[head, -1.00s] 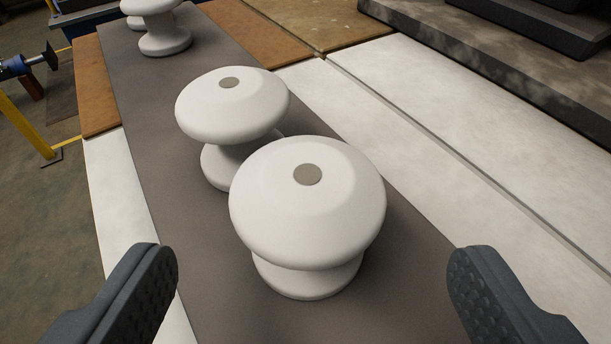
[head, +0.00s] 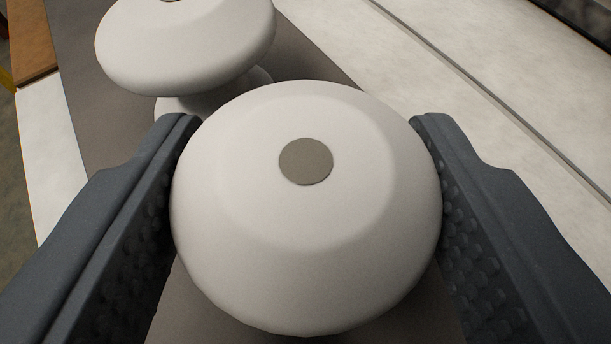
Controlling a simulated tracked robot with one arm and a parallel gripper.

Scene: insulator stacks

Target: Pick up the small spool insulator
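A white spool insulator (head: 300,235) with a rounded top and a grey disc at its centre fills the middle of the view. It stands upright, and its wide top hides its waist and base. My gripper (head: 305,122) has one dark finger on each side of it. The studded inner pads are closed in against the left and right edges of the top, with no clear gap visible. I cannot see whether it is lifted.
A second white spool insulator (head: 185,45) stands close behind to the left, cut by the top edge. The grey strip (head: 95,90) runs under them. White surface (head: 440,110) at the right is clear, with a dark groove along it.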

